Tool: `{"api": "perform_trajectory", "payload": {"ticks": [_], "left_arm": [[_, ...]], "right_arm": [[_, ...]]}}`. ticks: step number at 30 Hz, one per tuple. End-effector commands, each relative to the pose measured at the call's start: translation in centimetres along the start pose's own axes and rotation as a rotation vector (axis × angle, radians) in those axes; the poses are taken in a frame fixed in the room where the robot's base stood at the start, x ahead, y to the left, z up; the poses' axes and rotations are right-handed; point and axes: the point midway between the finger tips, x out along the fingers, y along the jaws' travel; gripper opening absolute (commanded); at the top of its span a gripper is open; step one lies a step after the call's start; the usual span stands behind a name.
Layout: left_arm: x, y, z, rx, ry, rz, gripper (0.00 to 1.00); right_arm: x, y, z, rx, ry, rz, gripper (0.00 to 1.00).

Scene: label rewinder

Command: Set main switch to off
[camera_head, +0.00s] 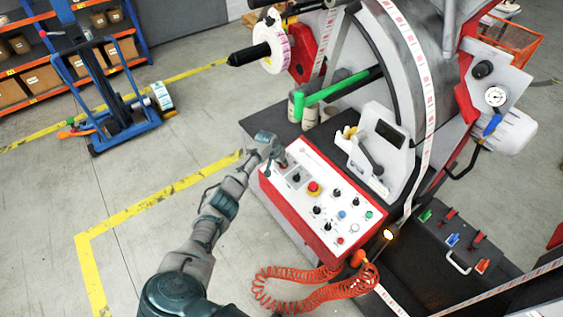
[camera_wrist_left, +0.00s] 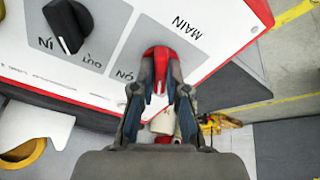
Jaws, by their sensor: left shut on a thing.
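The main switch is a red knob (camera_wrist_left: 160,54) on a grey plate marked MAIN and ON, upside down in the left wrist view. My left gripper (camera_wrist_left: 159,82) is shut on this knob, one finger on each side. A white mark on the knob points toward the bottom of that view; the fingers hide part of the knob and nearby lettering. In the head view my left gripper (camera_head: 277,158) is at the upper left corner of the white control panel (camera_head: 325,188) and hides the switch. My right gripper is not in view.
A black IN/OUT knob (camera_wrist_left: 67,25) sits close beside the main switch. A red emergency button (camera_head: 314,188) and several small knobs lie farther along the panel. An orange coiled hose (camera_head: 300,288) hangs below.

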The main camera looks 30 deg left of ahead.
Motion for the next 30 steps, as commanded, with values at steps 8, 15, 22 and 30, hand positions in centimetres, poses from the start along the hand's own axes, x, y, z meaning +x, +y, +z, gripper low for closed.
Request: {"api": "perform_trajectory", "payload": {"ticks": [8,15,22,30], "left_arm": [[-0.3,0.1,-0.6,-0.001,0.017,0.003,0.21],[-0.3,0.0,-0.3,0.0,0.011,0.002,0.39],[-0.6,0.0,-0.2,0.0,0.009,0.001,0.39],[-4.4,-0.1,-0.3,0.002,0.01,0.0,0.39]], "right_arm": [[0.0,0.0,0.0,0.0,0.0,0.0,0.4],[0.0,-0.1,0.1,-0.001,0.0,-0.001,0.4],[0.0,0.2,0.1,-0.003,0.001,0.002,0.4],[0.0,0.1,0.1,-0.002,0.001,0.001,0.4]]}}
